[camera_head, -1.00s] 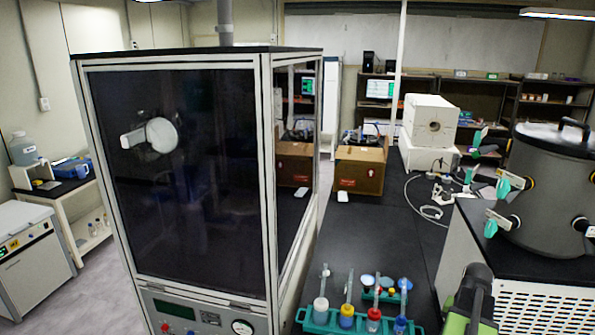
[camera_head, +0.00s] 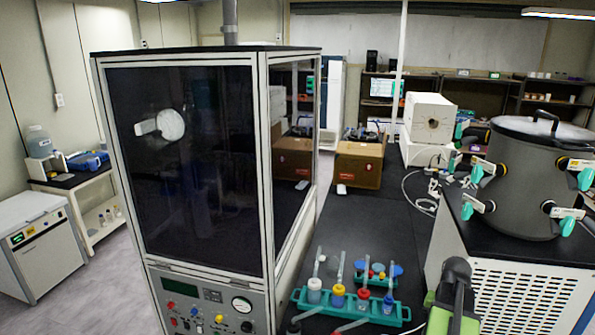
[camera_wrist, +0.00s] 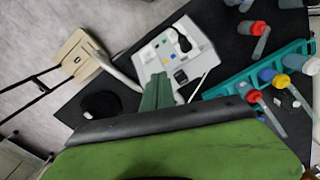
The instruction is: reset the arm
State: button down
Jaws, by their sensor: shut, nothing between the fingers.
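My arm's black-and-green end (camera_head: 455,300) shows at the bottom right of the head view, just right of the teal rack, in front of the white perforated cabinet. Its fingertips are not clear there. In the wrist view, my gripper (camera_wrist: 158,80) shows as narrow green fingers beyond the large green body at the bottom. The fingers are shut together with nothing between them. The steel freeze-dryer drum (camera_head: 535,190) with several teal-handled valves stands to the right of my arm, apart from it.
A teal rack (camera_head: 345,303) of capped bottles stands at the bench front; it also shows in the wrist view (camera_wrist: 240,83). A dark-glass cabinet (camera_head: 185,190) stands left. A cardboard box (camera_head: 358,165) sits farther back. The middle black benchtop (camera_head: 375,220) is mostly clear.

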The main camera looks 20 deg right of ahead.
jog(key=w+a+n, duration=0.3)
jog(key=w+a, duration=0.4)
jog(key=a, duration=0.3)
jog(key=w+a+n, duration=0.3)
jog(key=w+a, duration=0.4)
jog(key=a, duration=0.4)
jog(key=w+a+n, duration=0.2)
jog(key=a+n, duration=0.1)
jog(key=a, duration=0.8)
jog(key=w+a+n, duration=0.2)
jog(key=a, duration=1)
notch_tip(320, 180, down, 17)
jog(key=s+a+b, duration=0.2)
jog(key=b, duration=1.5)
jog(key=shift+n, duration=0.4)
